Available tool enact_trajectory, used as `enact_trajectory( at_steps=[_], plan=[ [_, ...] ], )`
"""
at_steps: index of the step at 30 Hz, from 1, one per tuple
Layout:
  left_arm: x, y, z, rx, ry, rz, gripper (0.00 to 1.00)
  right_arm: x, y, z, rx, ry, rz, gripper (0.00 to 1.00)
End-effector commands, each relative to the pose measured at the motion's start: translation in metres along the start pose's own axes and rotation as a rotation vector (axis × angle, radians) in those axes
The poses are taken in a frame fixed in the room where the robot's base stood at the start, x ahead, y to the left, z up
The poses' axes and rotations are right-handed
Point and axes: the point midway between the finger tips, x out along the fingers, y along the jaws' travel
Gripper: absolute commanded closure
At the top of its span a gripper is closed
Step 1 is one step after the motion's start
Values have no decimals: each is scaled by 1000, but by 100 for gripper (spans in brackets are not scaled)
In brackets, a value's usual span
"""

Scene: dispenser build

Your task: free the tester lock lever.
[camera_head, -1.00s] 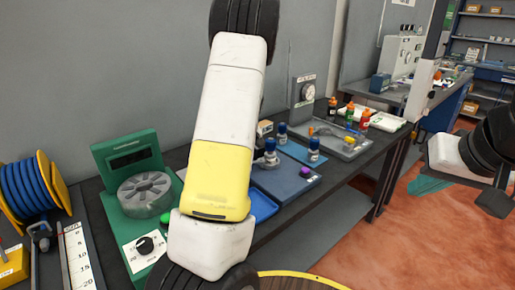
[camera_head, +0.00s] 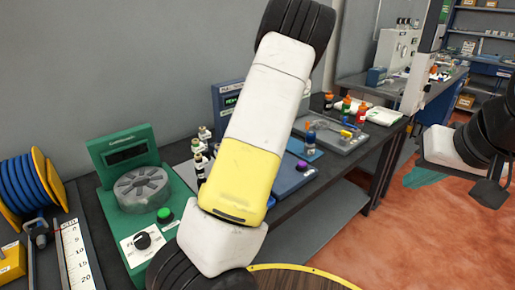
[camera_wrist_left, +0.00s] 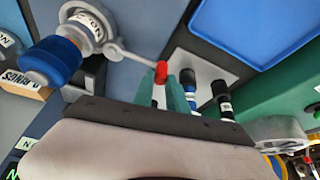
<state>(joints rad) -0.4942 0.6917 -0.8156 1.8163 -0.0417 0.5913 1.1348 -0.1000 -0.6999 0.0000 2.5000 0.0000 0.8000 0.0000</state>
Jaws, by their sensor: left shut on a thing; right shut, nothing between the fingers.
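In the left wrist view, a silver lever (camera_wrist_left: 133,55) runs from a round silver hub (camera_wrist_left: 88,28) to a red knob (camera_wrist_left: 161,70). A blue cylinder (camera_wrist_left: 55,58) sits beside the hub. My left gripper (camera_wrist_left: 170,88), with teal fingers, is shut on the red knob. In the head view my left arm hides this gripper and the lever. A blue box with a small lit display (camera_head: 228,97), partly behind my arm, looks like the tester. My right gripper (camera_head: 426,179) is shut and empty, off to the right above the floor.
A green machine with a round slotted disc (camera_head: 142,186) stands left of my arm, with a blue spool (camera_head: 22,188) beyond it. Small bottles (camera_head: 200,155) stand close to my arm. The wrist view shows a blue tray (camera_wrist_left: 255,30) and black-capped bottles (camera_wrist_left: 221,95).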

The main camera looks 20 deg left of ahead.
Motion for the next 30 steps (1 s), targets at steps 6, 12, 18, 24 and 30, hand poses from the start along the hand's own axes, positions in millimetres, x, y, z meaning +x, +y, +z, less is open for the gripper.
enact_trajectory(
  at_steps=[6,12,18,24,30],
  plan=[
    [0,0,2,0,-3,-2,100,0,0,0,0,0,0,100],
    [0,0,2,1,-3,-2,73,0,0,0,0,0,0,100],
    [0,0,2,1,-2,-1,73,0,0,0,0,0,0,100],
    [-12,1,2,2,-2,2,73,0,0,0,0,0,0,100],
    [-46,2,2,3,-2,3,73,0,0,0,0,0,0,100]
  ],
)
